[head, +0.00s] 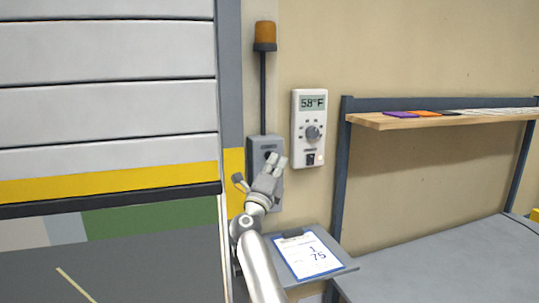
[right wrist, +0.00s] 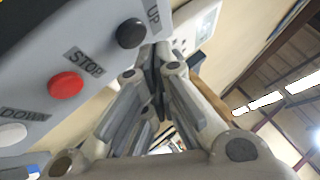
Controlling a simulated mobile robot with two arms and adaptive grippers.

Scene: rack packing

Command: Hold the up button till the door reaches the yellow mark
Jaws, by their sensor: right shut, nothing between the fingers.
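The door (head: 108,108) is a white slatted shutter at the left of the head view, partly raised, with a yellow band and a dark bottom edge. A yellow mark (head: 233,165) is on the grey frame beside it; the door's bottom edge appears level with the mark's lower part. The grey control box (head: 265,143) is on the wall. The right wrist view shows its black UP button (right wrist: 131,33), red STOP button (right wrist: 66,85) and white DOWN button (right wrist: 12,134). My right gripper (head: 275,161) is shut and empty, its tips beside the UP button; contact cannot be told.
A beacon (head: 265,35) stands above the box. A white thermostat (head: 310,128) is just right of it. A clipboard (head: 308,255) lies on a small shelf below. A wooden shelf (head: 440,119) and grey bench (head: 440,262) are at the right.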

